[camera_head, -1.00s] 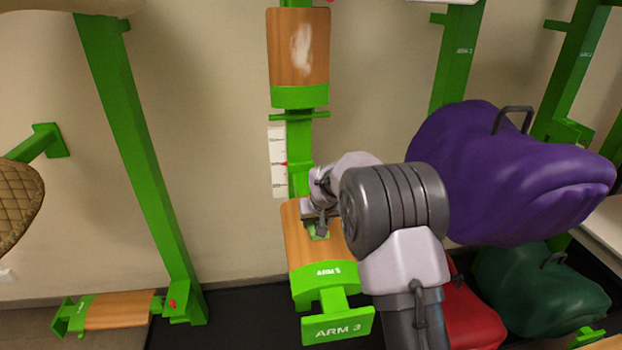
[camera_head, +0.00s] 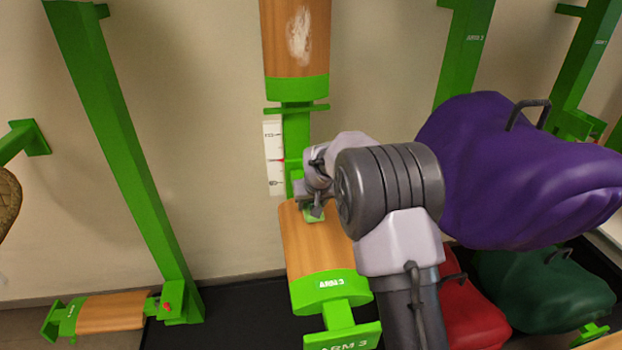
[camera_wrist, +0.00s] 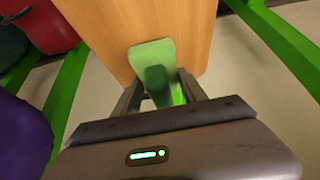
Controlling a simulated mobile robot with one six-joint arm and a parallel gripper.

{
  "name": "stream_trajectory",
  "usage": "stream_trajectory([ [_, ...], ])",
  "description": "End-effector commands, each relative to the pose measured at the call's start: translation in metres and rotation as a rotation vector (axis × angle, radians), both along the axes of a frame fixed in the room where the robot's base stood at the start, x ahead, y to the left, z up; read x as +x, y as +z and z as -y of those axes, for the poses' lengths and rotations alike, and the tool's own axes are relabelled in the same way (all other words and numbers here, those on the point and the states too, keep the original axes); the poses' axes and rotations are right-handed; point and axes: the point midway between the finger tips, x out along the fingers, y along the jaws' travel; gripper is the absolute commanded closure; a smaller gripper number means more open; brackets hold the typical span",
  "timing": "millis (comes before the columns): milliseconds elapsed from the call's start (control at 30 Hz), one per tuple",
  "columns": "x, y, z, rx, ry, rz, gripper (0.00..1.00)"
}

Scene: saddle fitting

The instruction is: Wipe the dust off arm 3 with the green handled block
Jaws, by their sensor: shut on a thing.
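Arm 3 (camera_head: 322,250) is a wooden-topped support with a green end band and an "ARM 3" plate, at the centre bottom of the head view. Its wooden top also fills the upper middle of the wrist view (camera_wrist: 117,38). No dust shows on the visible part of its wood. My gripper (camera_head: 314,212) is over the far end of arm 3. In the wrist view its fingers (camera_wrist: 158,92) are shut on the handle of the green block (camera_wrist: 150,52). The block lies against the wood, or very close to it; contact is hard to tell. My wrist hides part of the wood.
Another wooden arm (camera_head: 296,40) above has a pale dust patch. A purple saddle-shaped thing (camera_head: 515,170) bulges close to the right of my arm. Red (camera_head: 470,315) and dark green (camera_head: 540,288) ones sit below it. A green post (camera_head: 120,150) stands left, with open wall between.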

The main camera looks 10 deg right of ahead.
Motion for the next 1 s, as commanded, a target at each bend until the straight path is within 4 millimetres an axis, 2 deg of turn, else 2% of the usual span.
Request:
stream_trajectory([
  [33, 0.001, 0.015, 0.0, 0.0, 0.0, 0.006, 0.88],
  [600, -0.004, 0.065, -0.001, -0.001, 0.0, 0.006, 0.88],
  [733, -0.004, 0.071, -0.001, -0.001, 0.0, 0.006, 0.88],
  [1000, -0.005, 0.071, -0.001, -0.001, 0.0, 0.005, 0.88],
])
